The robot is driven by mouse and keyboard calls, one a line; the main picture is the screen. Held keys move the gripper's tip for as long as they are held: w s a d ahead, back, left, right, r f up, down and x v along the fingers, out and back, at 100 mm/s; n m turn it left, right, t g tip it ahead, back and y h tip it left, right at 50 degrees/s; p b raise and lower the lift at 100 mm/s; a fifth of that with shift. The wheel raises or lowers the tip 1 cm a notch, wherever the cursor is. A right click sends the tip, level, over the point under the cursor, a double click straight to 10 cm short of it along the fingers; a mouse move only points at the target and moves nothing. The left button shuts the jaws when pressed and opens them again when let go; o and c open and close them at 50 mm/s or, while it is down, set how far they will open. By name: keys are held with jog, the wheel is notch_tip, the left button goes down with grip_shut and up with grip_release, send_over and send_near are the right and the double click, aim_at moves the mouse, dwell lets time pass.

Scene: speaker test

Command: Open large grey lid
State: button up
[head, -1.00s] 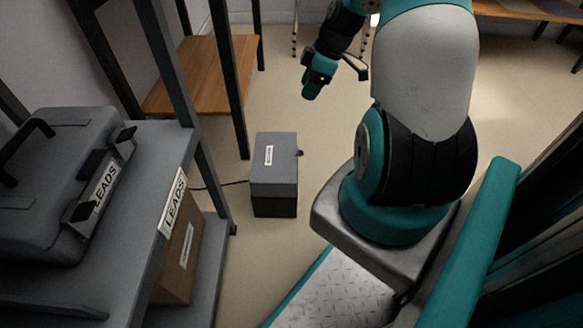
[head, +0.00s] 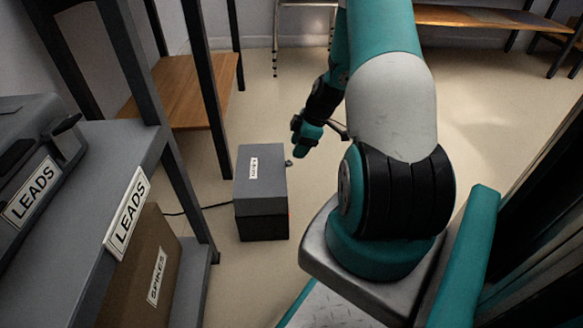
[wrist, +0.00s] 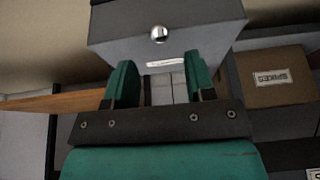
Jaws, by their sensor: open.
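A grey box (head: 262,218) stands on the floor, with a grey lid (head: 258,170) shut flat on top. The lid bears a white label and has a small round knob (head: 288,163) at its right edge. In the wrist view the lid (wrist: 205,22) fills the top middle, with the shiny knob (wrist: 159,34) facing me. My gripper (head: 304,136) is just right of and beyond the box in the head view. In the wrist view its two teal fingers (wrist: 161,82) are spread apart and empty, short of the knob.
A grey shelf unit (head: 110,150) at left holds a grey LEADS case (head: 40,165) and, lower down, a cardboard SPIKES box (head: 145,275). A wooden bench (head: 190,90) stands behind. A cable (head: 195,209) runs left from the grey box. Floor right of the box is clear.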

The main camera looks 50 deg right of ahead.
aim_at(290, 162)
jog(key=b+x, duration=0.2)
jog(key=x, duration=0.4)
jog(key=shift+b, duration=0.3)
grip_shut()
jog(key=shift+r, duration=0.1)
